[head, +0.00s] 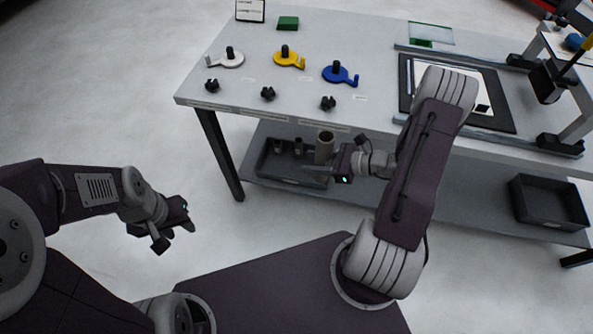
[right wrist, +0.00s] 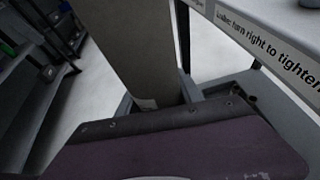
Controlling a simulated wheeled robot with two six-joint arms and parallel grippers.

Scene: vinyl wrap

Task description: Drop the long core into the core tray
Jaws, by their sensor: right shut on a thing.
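In the right wrist view the core (right wrist: 145,50) rises as a broad grey column beyond the purple gripper body. Its lower end is hidden, so I cannot tell whether it touches the tray. My left gripper (head: 176,232) is empty over the floor at left; its fingers look apart.
Two shorter cores (head: 298,147) stand in the dark tray. An empty dark tray (head: 547,210) is on the shelf's right. The tabletop (head: 385,60) above holds white, yellow and blue handled parts and several black clips. A table leg (head: 220,155) stands left of the cores.

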